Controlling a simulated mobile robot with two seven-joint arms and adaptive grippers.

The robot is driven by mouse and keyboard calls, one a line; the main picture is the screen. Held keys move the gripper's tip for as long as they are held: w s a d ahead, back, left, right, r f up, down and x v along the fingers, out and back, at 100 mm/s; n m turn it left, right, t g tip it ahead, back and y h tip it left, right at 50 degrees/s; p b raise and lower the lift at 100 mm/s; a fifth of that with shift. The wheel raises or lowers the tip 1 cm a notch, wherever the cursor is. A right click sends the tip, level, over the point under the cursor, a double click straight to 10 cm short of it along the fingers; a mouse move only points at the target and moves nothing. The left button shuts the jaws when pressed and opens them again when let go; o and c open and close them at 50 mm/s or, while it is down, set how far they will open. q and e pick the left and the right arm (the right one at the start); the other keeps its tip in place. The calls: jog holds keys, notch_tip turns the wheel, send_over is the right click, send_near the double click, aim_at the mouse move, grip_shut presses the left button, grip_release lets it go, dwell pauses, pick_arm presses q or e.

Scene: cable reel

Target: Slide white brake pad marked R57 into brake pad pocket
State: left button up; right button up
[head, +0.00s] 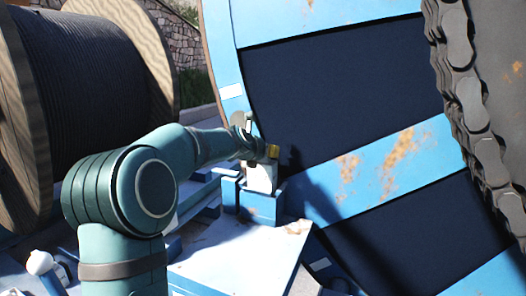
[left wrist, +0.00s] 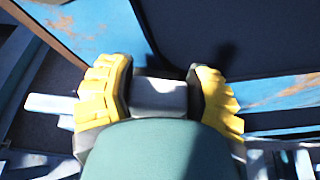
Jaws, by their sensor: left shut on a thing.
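The white brake pad (head: 260,178) is at the end of my left arm in the head view, right at the mouth of the blue brake pad pocket (head: 262,207). Its lower end meets the pocket's top; I cannot tell how deep it sits. My left gripper (head: 272,152) is shut on the pad's upper part. In the left wrist view the yellow fingers of the left gripper (left wrist: 163,90) stand on both sides of the pale pad (left wrist: 160,97). The R57 marking is not readable. My right gripper is in neither view.
A large blue cable reel (head: 400,165) with rust patches rises right behind the pocket. A heavy chain (head: 468,95) hangs at the right. A wooden drum of dark cable (head: 85,85) stands at the left. A pale flat plate (head: 245,250) lies before the pocket.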

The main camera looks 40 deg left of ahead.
aim_at(263, 172)
pick_arm(q)
jog(key=shift+f, duration=0.2)
jog(key=shift+f+b, duration=2.15)
jog(key=shift+f, duration=0.55)
jog(key=shift+f, duration=0.3)
jog(key=shift+f+b, duration=0.25)
jog(key=shift+b, duration=0.2)
jog(key=shift+f, duration=0.1)
dwell(0.6)
